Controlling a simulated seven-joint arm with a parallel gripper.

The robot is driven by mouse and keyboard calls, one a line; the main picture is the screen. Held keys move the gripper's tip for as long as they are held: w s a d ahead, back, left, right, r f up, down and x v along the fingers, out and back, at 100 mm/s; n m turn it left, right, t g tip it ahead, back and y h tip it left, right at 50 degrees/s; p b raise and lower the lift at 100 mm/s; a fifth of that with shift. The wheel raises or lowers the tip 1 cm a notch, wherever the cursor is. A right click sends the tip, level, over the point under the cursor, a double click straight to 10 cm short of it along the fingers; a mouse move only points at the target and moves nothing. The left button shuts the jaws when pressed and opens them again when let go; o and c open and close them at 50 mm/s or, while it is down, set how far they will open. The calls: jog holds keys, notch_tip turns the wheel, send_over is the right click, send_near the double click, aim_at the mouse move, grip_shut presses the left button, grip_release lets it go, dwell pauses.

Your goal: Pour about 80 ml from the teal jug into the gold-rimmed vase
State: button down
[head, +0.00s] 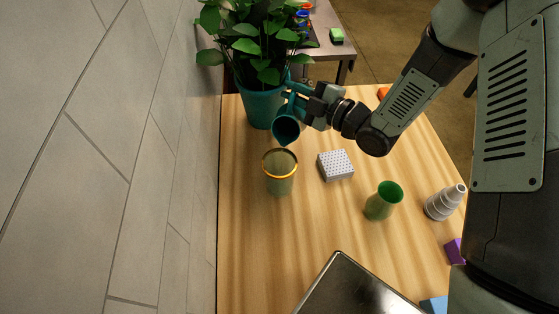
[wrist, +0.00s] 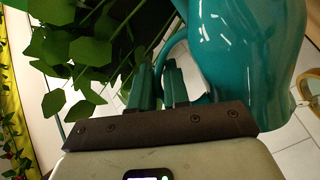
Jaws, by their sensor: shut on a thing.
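The teal jug (head: 286,130) is tilted, its mouth turned toward the vase. It hangs just behind and above the gold-rimmed vase (head: 280,184), its lip close to the far part of the rim. I cannot make out a stream or a liquid level. My gripper (head: 304,97) is behind the jug and shut on its handle. In the wrist view, the jug (wrist: 245,45) fills the upper right, with the gripper fingers (wrist: 164,85) at its handle. Part of the vase's gold rim (wrist: 304,92) shows at the right edge.
A leafy plant in a teal pot (head: 260,107) stands close behind the jug. A grey perforated block (head: 336,166), a green cup (head: 383,201) and a grey stepped bottle (head: 443,203) stand to the right. A dark tray (head: 350,290) lies in front. A tiled wall (head: 120,150) borders the left.

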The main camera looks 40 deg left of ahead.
jog(key=shift+s+d+r+n+y, duration=0.2)
jog(key=shift+s+r+n+y, duration=0.1)
jog(key=shift+s+r+n, duration=0.25)
dwell(1.1)
jog(key=shift+s+d+r+n, duration=0.15)
jog(key=shift+s+d+n, duration=0.05)
jog(key=shift+s+n, duration=0.2)
dwell(0.4)
jog(key=w+f+m, duration=0.1)
jog(key=w+a+f+m+h, duration=0.1)
jog(key=f+m, duration=0.1)
jog(key=w+f+m+h, duration=0.1)
jog(key=w+m, duration=0.1)
jog(key=shift+a+f+g, duration=0.3)
jog(key=shift+a+f, duration=0.05)
jog(key=shift+w+a+f+m, duration=0.1)
jog(key=shift+w+f+m, duration=0.25)
jog(key=shift+f, duration=0.1)
dwell(1.2)
jog(key=shift+w+a+f+m+h, duration=0.1)
jog(key=shift+w+f+m+h, duration=0.2)
jog(key=shift+f, duration=0.1)
jog(key=w+a+f+m+g+h, duration=0.2)
jog(key=w+f+m+g, duration=0.1)
jog(key=w+f+m, duration=0.2)
jog(key=shift+w+a+f, duration=0.2)
jog(key=shift+f, duration=1.15)
